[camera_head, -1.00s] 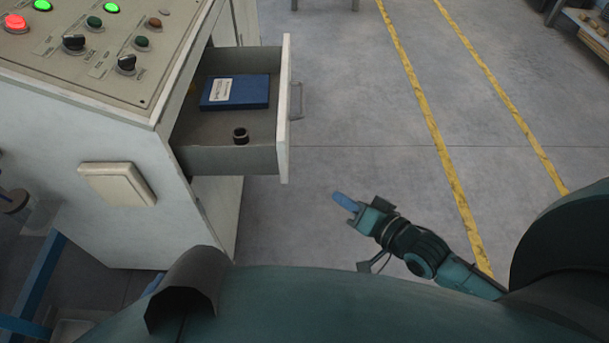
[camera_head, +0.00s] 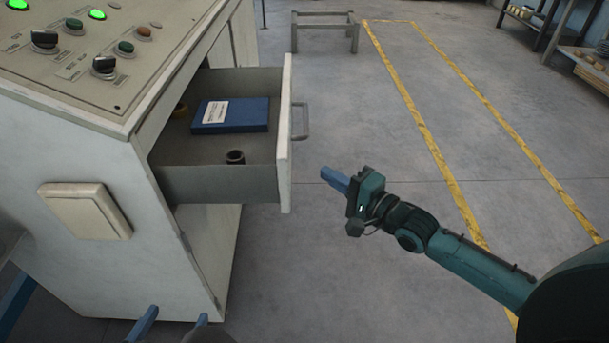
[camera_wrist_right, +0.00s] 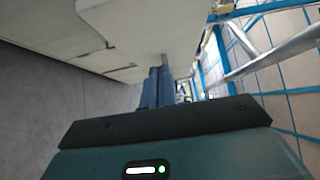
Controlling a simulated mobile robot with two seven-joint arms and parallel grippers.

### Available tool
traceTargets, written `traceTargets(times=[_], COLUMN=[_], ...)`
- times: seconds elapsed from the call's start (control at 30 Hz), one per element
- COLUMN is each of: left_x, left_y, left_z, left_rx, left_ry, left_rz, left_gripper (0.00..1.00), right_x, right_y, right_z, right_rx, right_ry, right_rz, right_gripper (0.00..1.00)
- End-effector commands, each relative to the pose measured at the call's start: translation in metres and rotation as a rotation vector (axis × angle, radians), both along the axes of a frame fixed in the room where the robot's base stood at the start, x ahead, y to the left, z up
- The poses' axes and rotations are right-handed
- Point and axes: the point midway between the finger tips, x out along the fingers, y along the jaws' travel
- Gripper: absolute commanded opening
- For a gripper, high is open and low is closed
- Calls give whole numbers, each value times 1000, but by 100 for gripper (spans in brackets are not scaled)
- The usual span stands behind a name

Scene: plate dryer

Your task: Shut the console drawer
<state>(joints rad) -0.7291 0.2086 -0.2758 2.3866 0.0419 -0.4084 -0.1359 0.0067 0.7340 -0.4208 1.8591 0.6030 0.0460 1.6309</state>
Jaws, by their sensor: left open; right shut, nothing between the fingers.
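The console drawer (camera_head: 284,150) stands pulled out to the right from the grey console (camera_head: 110,155). Its front is white, with a metal handle (camera_head: 304,121) on the outer face. My right gripper (camera_head: 326,175) is shut and empty, to the right of and below the handle in the head view, apart from the drawer. Its blue fingers (camera_wrist_right: 157,87) lie together in the right wrist view, below a pale panel. My left gripper (camera_head: 172,325) shows only its fingertips at the bottom edge, open, in front of the console's lower part.
Clear floor (camera_head: 400,130) with yellow lines lies right of the drawer. A metal frame (camera_head: 325,32) and a shelf (camera_head: 580,60) stand farther back.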

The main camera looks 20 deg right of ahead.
Motion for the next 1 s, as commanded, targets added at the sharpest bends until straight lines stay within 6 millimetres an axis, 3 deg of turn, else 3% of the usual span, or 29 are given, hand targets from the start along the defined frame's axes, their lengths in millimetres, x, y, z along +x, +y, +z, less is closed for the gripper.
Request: traceTargets(times=[0.13, 0.4, 1.0], left_x=[3, 5, 4], left_y=[-1, -1, -2], left_z=[-5, -2, -2], left_rx=[8, 4, 8], left_ry=[-23, -50, -46], left_rz=[-6, -2, -10], left_gripper=[65, 65, 65], right_x=[25, 31, 33], right_y=[16, 47, 57], right_z=[0, 0, 1], right_rx=[3, 1, 2], right_ry=[-4, 0, 1], right_rz=[1, 0, 0], right_gripper=[0, 0, 0])
